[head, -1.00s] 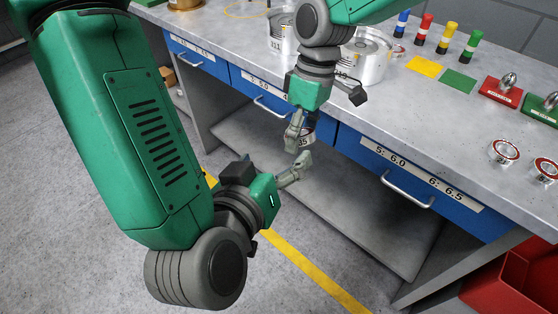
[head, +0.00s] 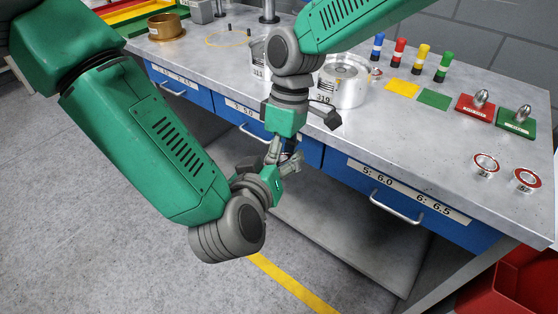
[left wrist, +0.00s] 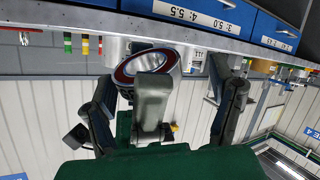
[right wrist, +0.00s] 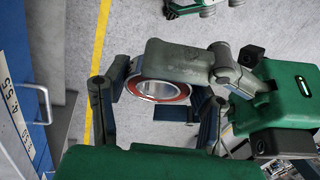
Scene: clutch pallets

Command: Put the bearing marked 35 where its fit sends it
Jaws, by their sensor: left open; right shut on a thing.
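The bearing has a silver ring with a red seal and shows in the right wrist view (right wrist: 160,91) and the left wrist view (left wrist: 146,66). In the head view it is mostly hidden behind the grippers, and its number is not readable now. My right gripper (head: 277,152) points down in front of the drawers and is shut on the bearing, off the bench. My left gripper (head: 291,163) is open, its fingers close around or beside the bearing; I cannot tell whether they touch it. A red block (head: 482,107) and a green block (head: 515,120) each carry a metal plug.
A housing marked 319 (head: 345,84) stands behind my right arm. Yellow (head: 402,88) and green (head: 434,99) mats lie nearby. Blue labelled drawers (head: 400,195) line the front; a red bin (head: 515,285) stands lower right.

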